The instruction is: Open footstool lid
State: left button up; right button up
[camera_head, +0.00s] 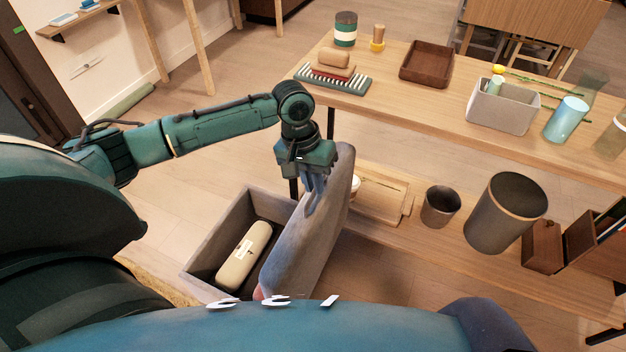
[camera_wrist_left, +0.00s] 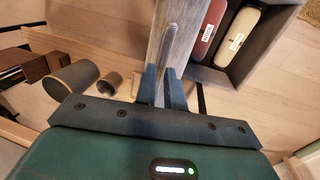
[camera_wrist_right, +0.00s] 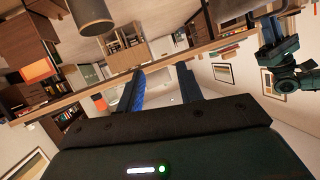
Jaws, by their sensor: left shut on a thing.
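The footstool is a grey box (camera_head: 222,228) on the floor, also in the left wrist view (camera_wrist_left: 262,68). Its thick padded grey lid (camera_head: 312,243) is raised and stands steeply on edge at the box's right side. The lid also shows in the left wrist view (camera_wrist_left: 180,40). My left gripper (camera_head: 313,200) is shut on the lid near its upper edge, with the fingers (camera_wrist_left: 162,82) on either side of it. My right gripper (camera_wrist_right: 161,70) shows in the right wrist view, with its fingers apart and nothing between them.
A beige case (camera_head: 243,253) and a dark red case (camera_wrist_left: 211,30) lie in the box. A wooden table (camera_head: 400,105) with a lower shelf stands close right of the lid. The shelf holds a wooden tray (camera_head: 380,198), a cup (camera_head: 440,206) and a bin (camera_head: 506,212).

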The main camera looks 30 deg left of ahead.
pick_arm(q)
grip_shut()
pick_arm(e)
jog(key=shift+f, duration=0.15)
pick_arm(q)
jog(key=shift+a, duration=0.1)
